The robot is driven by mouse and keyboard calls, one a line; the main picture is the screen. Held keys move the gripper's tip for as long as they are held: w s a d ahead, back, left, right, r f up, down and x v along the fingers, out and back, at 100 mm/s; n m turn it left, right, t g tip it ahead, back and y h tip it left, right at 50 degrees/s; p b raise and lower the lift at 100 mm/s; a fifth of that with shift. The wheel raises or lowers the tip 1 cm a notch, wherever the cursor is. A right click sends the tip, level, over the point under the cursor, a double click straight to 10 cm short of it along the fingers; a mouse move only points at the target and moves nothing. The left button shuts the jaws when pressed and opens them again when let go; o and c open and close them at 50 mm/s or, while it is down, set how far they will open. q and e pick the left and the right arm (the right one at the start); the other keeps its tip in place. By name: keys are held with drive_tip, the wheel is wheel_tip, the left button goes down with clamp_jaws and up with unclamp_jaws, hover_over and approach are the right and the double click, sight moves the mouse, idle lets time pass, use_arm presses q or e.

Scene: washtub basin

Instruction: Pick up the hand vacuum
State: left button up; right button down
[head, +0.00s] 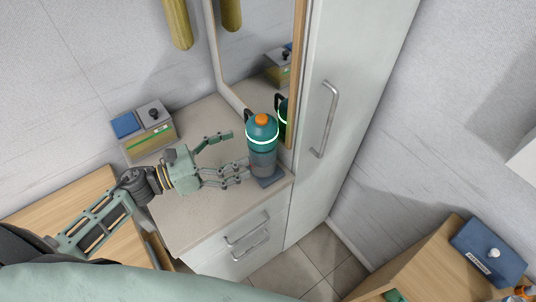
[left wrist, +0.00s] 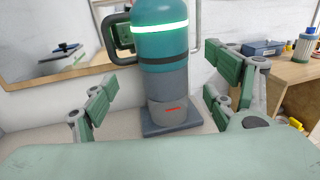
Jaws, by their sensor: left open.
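The hand vacuum (head: 262,147) looks like a teal and grey cylinder with an orange top, a glowing pale ring and a dark side handle. It stands upright on a dark square base (head: 270,181) at the right end of the counter, by the mirror. My left gripper (head: 236,154) is open and empty, just left of the vacuum, with its fingers pointing at it. In the left wrist view the vacuum (left wrist: 167,70) stands between the spread fingers, beyond them, with visible gaps on both sides. My right gripper is not in view.
A box with blue and grey parts (head: 146,130) stands at the counter's back left. A tall white cabinet (head: 345,100) rises right of the vacuum. A wooden table at lower right bears a blue case (head: 488,252). The counter (head: 195,220) is clear in front of the gripper.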

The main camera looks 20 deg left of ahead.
sight(263, 155)
use_arm(q)
wheel_tip(263, 155, down, 6)
drive_tip(key=b, duration=0.4)
drive_tip(key=shift+r+b, duration=0.25)
drive_tip(key=shift+b, duration=0.1)
drive_tip(key=shift+w+d+r, duration=0.15)
drive_tip(key=shift+w+d, duration=0.15)
drive_tip(key=shift+d, duration=0.1)
drive_tip(key=p+x, duration=0.3)
drive_tip(key=x, duration=0.3)
drive_tip(key=shift+d+r+p, duration=0.15)
drive_tip(key=shift+d+p, duration=0.15)
drive_tip(key=shift+p, duration=0.1)
drive_tip(key=shift+w+d, duration=0.1)
drive_tip(key=shift+d, duration=0.1)
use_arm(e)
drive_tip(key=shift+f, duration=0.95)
use_arm(q)
drive_tip(key=shift+c, duration=0.5)
drive_tip(key=c, duration=1.3)
